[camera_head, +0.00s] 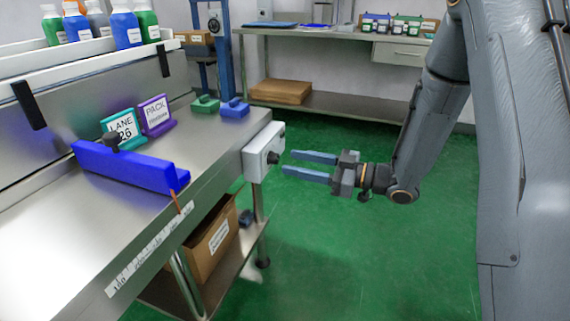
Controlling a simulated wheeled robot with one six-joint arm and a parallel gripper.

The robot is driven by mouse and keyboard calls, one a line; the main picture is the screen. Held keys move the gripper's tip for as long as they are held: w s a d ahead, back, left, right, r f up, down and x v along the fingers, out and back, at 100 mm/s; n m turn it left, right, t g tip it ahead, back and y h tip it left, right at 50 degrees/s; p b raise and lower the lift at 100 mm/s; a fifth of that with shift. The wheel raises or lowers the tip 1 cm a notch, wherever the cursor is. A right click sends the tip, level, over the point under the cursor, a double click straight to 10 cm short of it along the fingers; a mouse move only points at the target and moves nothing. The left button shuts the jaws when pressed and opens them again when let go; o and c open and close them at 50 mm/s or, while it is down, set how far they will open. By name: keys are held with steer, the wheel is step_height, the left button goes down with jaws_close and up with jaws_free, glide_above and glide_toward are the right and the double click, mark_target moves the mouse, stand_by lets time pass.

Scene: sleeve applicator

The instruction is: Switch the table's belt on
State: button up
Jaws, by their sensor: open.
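A light grey control box (264,151) is fixed at the right end of the metal table (60,235). A dark round knob (273,158) sticks out of its front face. My gripper (287,163) is just right of the box, its two blue fingers pointing left toward the knob. The fingers are open and empty, with a small gap between their tips and the knob. The knob's setting is too small to tell. A belt's motion cannot be told from this view.
A blue bar (125,168) with a black knob lies across the table. Signs, green and blue blocks (235,108) and a raised shelf of bottles stand behind. A cardboard box (212,240) sits under the table. A back bench (340,40) stands beyond clear green floor (350,260).

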mark_target(278, 159)
steer(key=shift+b+x, duration=0.4)
steer(key=shift+x, duration=1.55)
steer(key=c, duration=1)
steer(key=shift+c, duration=0.2)
